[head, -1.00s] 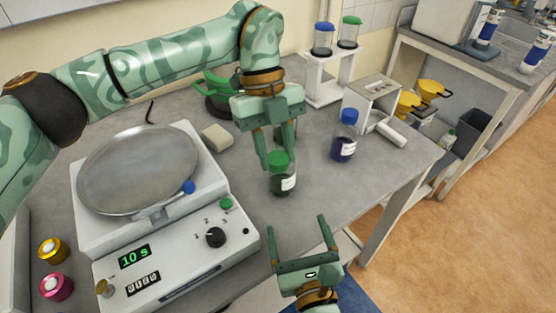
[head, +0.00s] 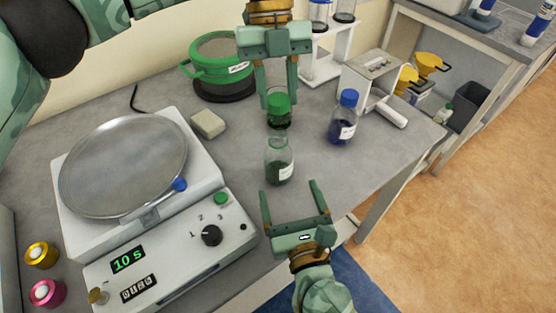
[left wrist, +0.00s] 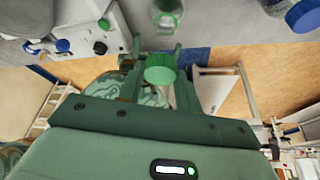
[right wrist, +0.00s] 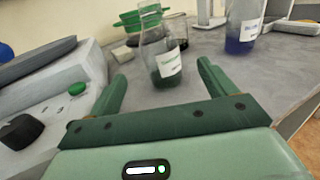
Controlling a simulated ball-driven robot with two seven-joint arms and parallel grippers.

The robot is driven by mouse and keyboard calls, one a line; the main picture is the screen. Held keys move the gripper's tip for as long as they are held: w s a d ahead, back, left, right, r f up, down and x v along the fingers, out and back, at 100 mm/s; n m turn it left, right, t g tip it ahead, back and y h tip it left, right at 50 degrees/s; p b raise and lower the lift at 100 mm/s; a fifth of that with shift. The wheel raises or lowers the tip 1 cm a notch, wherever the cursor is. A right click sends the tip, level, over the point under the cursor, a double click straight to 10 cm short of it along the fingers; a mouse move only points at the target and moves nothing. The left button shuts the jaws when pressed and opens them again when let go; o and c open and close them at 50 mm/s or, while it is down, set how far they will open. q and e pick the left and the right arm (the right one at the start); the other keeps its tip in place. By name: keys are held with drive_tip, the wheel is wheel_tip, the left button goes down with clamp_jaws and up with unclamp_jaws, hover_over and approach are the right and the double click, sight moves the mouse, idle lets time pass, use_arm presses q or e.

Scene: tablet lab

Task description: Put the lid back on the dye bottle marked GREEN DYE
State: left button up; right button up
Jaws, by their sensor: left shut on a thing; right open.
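The uncapped dye bottle (head: 279,168) is clear glass with dark green liquid and a white label too small to read fully. It stands upright on the bench, and its open neck also shows in the right wrist view (right wrist: 161,55). My left gripper (head: 279,98) is shut on the green lid (head: 279,106), apart from the bottle and higher in the head view. The lid (left wrist: 160,75) sits between its fingers in the left wrist view. My right gripper (head: 290,189) is open and empty, low in front of the bottle, which appears beyond its fingertips (right wrist: 162,75).
A blue-capped bottle (head: 343,122) stands to the right. A scale-like device with a round metal pan (head: 124,165) fills the left. A green pot (head: 215,70), an off-white block (head: 208,124) and a white rack (head: 323,65) stand behind. Bare bench lies right of the bottle.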

drive_tip(key=x, duration=1.1)
drive_tip(key=shift+w+a, duration=0.2)
drive_tip(key=shift+w, duration=0.2)
drive_tip(key=shift+c, duration=0.3)
drive_tip(key=c, duration=1.4)
use_arm(q)
approach(280, 148)
drive_tip(key=shift+s+x, duration=0.25)
drive_tip(key=shift+x, duration=0.95)
drive_tip(key=shift+f, duration=0.8)
drive_tip(key=shift+f, duration=0.55)
